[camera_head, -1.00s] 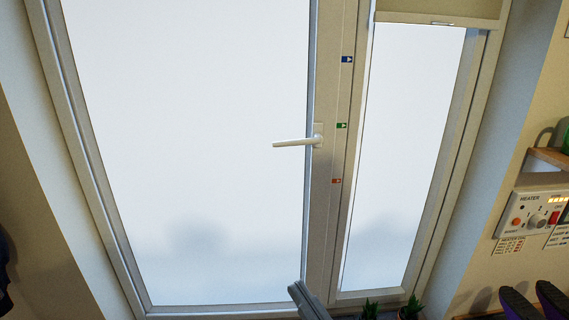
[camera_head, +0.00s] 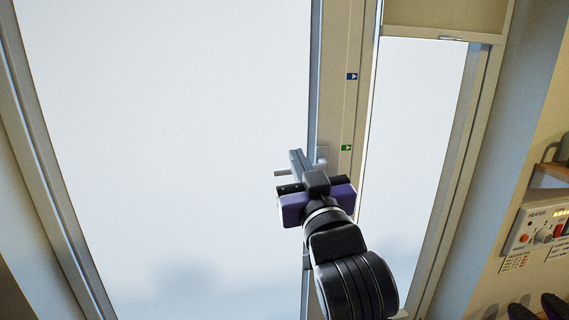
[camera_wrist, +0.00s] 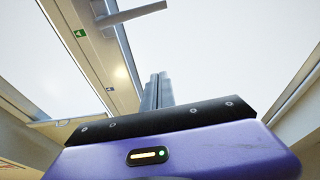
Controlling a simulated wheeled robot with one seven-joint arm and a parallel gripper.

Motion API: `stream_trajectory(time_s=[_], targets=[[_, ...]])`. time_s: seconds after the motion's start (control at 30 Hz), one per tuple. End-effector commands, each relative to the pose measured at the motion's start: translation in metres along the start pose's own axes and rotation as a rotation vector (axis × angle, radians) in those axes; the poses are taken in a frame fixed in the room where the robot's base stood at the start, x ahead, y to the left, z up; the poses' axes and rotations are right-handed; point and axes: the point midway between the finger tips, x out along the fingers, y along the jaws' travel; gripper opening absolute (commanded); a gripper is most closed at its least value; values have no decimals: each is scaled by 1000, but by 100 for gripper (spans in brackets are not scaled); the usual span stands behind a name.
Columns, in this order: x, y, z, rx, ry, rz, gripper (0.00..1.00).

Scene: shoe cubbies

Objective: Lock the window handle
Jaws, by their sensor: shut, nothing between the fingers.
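The white window handle (camera_head: 281,172) lies about level, its grip pointing left from its mount on the frame post (camera_head: 334,60). My gripper (camera_head: 295,154) is shut and empty, pointing at the window, and hides the middle of the handle in the head view. In the wrist view the handle (camera_wrist: 138,16) crosses the top, and the shut fingers (camera_wrist: 158,78) end below it with a gap in the picture. Whether they touch it I cannot tell. A green sticker (camera_head: 346,148) and a blue sticker (camera_head: 352,76) mark the post; the green one (camera_wrist: 80,33) also shows in the wrist view.
The large pane (camera_head: 160,130) left of the post and the narrow pane (camera_head: 415,150) right of it are bright and closed-looking. A blind (camera_head: 440,15) covers the narrow pane's top.

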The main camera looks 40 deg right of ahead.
Motion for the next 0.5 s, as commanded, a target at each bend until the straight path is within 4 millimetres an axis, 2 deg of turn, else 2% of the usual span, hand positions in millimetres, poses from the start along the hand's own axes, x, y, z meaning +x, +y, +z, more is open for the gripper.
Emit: stream_trajectory(time_s=[0.1, 0.2, 0.5], targets=[[-1, 5, 20, -7, -75, 19, 0], [-2, 6, 27, -6, -106, 25, 0], [-3, 6, 29, -4, -114, 25, 0]])
